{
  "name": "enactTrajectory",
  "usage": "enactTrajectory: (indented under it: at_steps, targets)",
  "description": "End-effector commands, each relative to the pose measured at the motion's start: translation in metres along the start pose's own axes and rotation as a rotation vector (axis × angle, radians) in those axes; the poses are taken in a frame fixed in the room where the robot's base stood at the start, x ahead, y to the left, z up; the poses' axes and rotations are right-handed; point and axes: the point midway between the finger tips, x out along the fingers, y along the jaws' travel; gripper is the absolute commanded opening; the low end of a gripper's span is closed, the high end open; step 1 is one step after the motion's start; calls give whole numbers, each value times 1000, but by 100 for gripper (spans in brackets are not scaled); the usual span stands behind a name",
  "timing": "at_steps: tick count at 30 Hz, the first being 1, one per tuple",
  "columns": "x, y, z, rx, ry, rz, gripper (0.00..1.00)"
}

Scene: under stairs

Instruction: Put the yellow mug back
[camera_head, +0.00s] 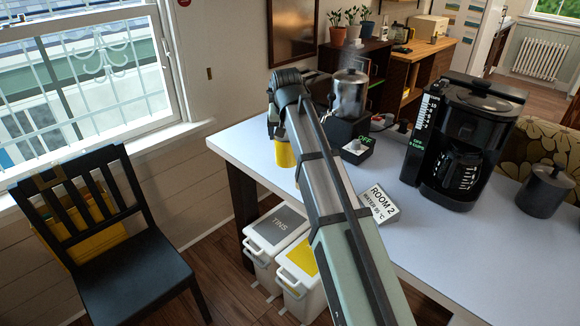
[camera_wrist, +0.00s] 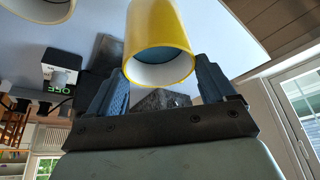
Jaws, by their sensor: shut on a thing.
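The yellow mug (camera_head: 285,154) shows in the head view below the end of my arm, over the far left part of the white table. In the wrist view the yellow mug (camera_wrist: 158,28) sits between the two blue fingers of my gripper (camera_wrist: 162,82), with its white inside facing the camera. My gripper is shut on it. In the head view my gripper (camera_head: 274,124) is mostly hidden by my own arm. I cannot tell whether the mug touches the table.
The white table (camera_head: 420,240) holds a black coffee maker (camera_head: 465,140), a metal kettle-like pot (camera_head: 349,95), a ROOM 2 sign (camera_head: 378,203) and a dark grey canister (camera_head: 543,190). A black chair (camera_head: 120,260) stands left. Two bins (camera_head: 275,232) stand below the table.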

Motion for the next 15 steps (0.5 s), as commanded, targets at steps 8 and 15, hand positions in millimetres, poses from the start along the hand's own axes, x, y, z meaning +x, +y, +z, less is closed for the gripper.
enactTrajectory:
  at_steps: [8, 15]
  targets:
    - [-37, 16, -28, 2, 21, -12, 2]
    - [-30, 20, -24, 2, 23, -13, 2]
